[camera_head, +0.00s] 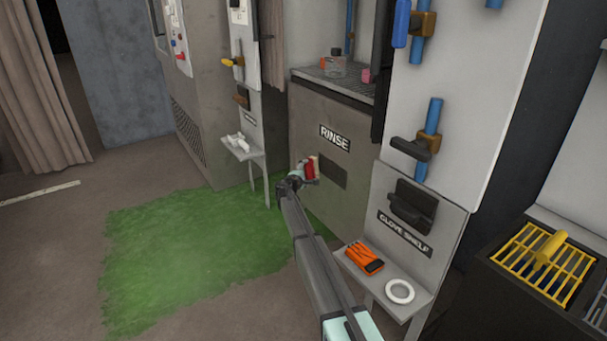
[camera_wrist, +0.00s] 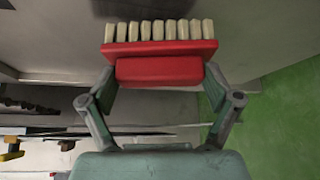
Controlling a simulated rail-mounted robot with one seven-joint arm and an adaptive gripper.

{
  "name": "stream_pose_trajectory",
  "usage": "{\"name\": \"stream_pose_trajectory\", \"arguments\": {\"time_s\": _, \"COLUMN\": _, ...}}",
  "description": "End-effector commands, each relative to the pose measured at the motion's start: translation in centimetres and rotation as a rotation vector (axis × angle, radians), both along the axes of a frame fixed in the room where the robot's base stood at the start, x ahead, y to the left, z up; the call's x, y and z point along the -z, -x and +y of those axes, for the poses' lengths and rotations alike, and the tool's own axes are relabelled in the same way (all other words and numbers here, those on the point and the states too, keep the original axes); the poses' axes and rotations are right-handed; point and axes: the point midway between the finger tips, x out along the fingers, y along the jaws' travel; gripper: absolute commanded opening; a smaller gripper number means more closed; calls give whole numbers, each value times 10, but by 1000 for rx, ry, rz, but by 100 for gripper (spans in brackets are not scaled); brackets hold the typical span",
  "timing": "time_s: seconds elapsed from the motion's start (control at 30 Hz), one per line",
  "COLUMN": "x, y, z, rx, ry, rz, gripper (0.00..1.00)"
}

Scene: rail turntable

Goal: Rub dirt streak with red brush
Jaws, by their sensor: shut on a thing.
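The red brush (camera_head: 309,168) is in my gripper (camera_head: 300,178), in front of the grey RINSE cabinet (camera_head: 310,120). In the wrist view my gripper (camera_wrist: 160,74) is shut on the red handle of the brush (camera_wrist: 160,48), with a row of cream bristles pointing away from the palm. A dark rectangular patch (camera_head: 333,178) is on the cabinet front under the RINSE label, just right of the brush. It also shows at the top edge of the wrist view (camera_wrist: 160,8), beyond the bristles. I cannot tell whether it is the dirt streak, or whether the bristles touch the cabinet.
The glove shelf (camera_head: 421,293) at the right holds an orange glove-like item (camera_head: 364,257) and a white ring (camera_head: 400,291). A small shelf (camera_head: 247,152) with white items stands left of the cabinet. A yellow grate (camera_head: 520,262) is far right. Green flooring (camera_head: 180,250) is clear.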

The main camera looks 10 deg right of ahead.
Motion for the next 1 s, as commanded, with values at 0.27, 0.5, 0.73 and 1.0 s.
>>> {"name": "stream_pose_trajectory", "arguments": {"time_s": 0.27, "x": 0, "y": 0, "z": 0, "rx": 0, "ry": 0, "rz": 0, "gripper": 45}}
{"name": "stream_pose_trajectory", "arguments": {"time_s": 0.5, "x": 0, "y": 0, "z": 0, "rx": 0, "ry": 0, "rz": 0, "gripper": 45}}
{"name": "stream_pose_trajectory", "arguments": {"time_s": 0.73, "x": 0, "y": -1, "z": -2, "rx": 0, "ry": 0, "rz": 0, "gripper": 45}}
{"name": "stream_pose_trajectory", "arguments": {"time_s": 1.0, "x": 0, "y": -3, "z": -6, "rx": 0, "ry": 0, "rz": 0, "gripper": 45}}
